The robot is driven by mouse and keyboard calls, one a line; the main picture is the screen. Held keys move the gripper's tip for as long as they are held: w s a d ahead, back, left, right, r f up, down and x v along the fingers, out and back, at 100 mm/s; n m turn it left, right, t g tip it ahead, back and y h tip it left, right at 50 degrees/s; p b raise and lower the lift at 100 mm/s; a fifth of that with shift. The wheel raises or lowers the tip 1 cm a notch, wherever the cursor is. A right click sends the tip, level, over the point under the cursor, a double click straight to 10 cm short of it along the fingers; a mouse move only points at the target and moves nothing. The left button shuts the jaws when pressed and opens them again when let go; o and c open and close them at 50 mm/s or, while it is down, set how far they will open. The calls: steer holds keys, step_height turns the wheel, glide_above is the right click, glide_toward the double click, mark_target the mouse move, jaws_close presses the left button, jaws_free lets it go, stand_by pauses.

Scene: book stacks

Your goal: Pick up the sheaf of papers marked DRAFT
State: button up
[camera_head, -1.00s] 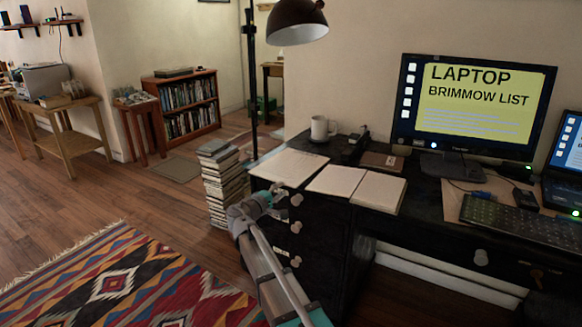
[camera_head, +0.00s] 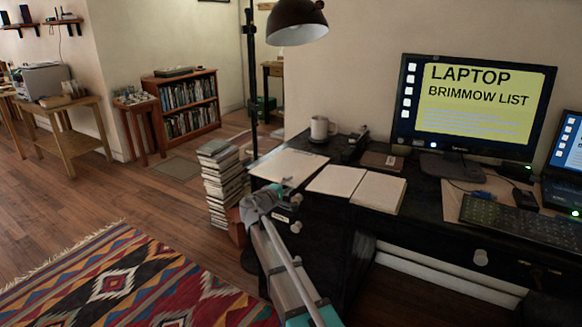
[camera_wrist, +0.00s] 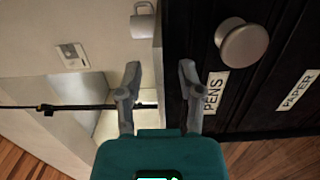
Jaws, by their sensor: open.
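A flat sheaf of white papers (camera_head: 288,166) lies on the left end of the black desk (camera_head: 330,203) in the head view. No DRAFT mark is legible on it, so I cannot tell whether it is the marked one. My gripper (camera_wrist: 159,75) is open in the wrist view, with nothing between its fingers. In the head view it is at the desk's front left, beside the drawers and just below the sheaf; its fingertips are hard to make out there. The wrist view faces the drawer fronts, with labels PENS (camera_wrist: 215,92) and PAPER (camera_wrist: 298,91).
An open book (camera_head: 378,192) lies right of the sheaf. A monitor (camera_head: 471,108) and keyboard (camera_head: 515,220) are further right. A tall book stack (camera_head: 222,185) and a lamp (camera_head: 297,22) stand left of the desk. A rug (camera_head: 125,275) covers open floor.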

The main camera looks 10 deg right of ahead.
jaws_close()
steer(key=shift+r, duration=0.1)
stand_by(0.5)
step_height(320, 180, up, 3)
steer(key=p, duration=0.3)
steer(key=shift+f, duration=0.2)
steer(key=s+r+p, duration=1)
steer(key=s, duration=0.4)
steer(key=shift+d, duration=0.35)
steer(key=shift+r, duration=0.15)
